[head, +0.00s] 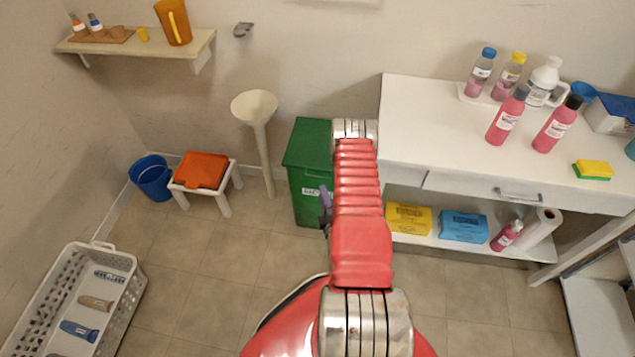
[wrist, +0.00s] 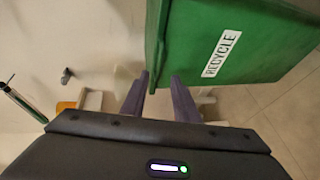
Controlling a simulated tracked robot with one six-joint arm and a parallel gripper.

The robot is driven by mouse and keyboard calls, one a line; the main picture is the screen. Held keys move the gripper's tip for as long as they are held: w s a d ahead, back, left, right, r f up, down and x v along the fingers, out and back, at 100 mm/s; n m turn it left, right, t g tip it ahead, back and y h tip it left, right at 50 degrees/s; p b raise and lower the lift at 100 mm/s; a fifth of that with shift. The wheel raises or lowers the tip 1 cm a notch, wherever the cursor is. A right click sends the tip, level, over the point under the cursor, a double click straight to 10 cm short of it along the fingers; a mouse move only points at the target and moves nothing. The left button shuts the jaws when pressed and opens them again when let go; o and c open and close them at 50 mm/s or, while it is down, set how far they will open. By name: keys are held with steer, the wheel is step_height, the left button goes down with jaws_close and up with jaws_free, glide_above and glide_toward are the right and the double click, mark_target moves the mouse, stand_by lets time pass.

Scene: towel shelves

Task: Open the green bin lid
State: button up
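The green bin (head: 308,195) stands on the floor left of the white table, partly hidden behind my arm. Its green lid (head: 308,143) looks shut. In the wrist view the bin (wrist: 255,55) fills the upper right, turned on its side, with a white RECYCLE label (wrist: 222,54). My gripper (wrist: 160,78) shows two purple fingers apart with nothing between them. The fingertips are close to the bin's lid-side edge; I cannot tell whether they touch it. In the head view my arm hides most of the gripper, and one purple finger (head: 325,199) shows against the bin's front.
The white table (head: 420,125) with bottles stands close on the right. A white funnel-topped stand (head: 258,135) is just left of the bin. An orange-topped stool (head: 202,170), a blue bucket (head: 151,177) and a white basket (head: 125,300) are farther left. Floor before the bin is clear.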

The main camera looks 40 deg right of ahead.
steer(key=x, duration=0.8)
steer(key=shift+w+d, duration=0.2)
steer(key=shift+w, duration=0.05)
steer(key=shift+f, duration=0.1)
steer(key=shift+c, duration=0.5)
jaws_close()
